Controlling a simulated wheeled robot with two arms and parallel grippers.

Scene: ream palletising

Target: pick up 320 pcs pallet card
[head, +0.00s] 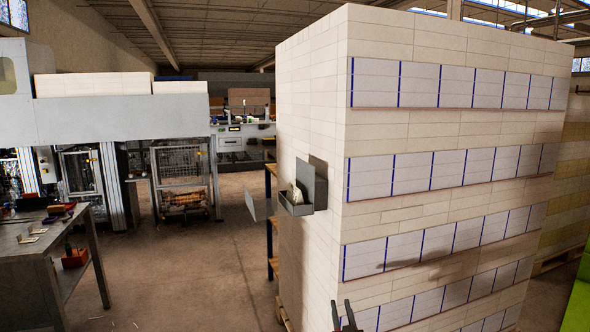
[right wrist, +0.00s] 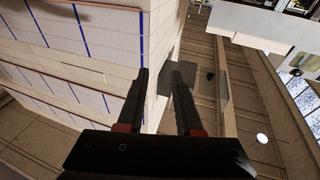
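No card can be read as the 320 pcs pallet card. A grey holder (head: 297,209) with an upright back plate is on the left side of the tall stack, and a small pale item (head: 293,194) shows in it. Small pale card-like pieces (head: 36,231) lie on the table at far left, too small to read. My right gripper (head: 345,308) is at the bottom of the head view, in front of the stack and below the holder. In the right wrist view its fingers (right wrist: 160,75) are apart with nothing visible between them. My left gripper is out of view.
A tall stack of white reams (head: 400,110) with blue-edged labels fills the right. A metal table (head: 75,243) stands at left, machines (head: 120,125) behind. A thin grey panel (head: 258,203) is left of the holder. The floor (head: 195,275) between table and stack is clear.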

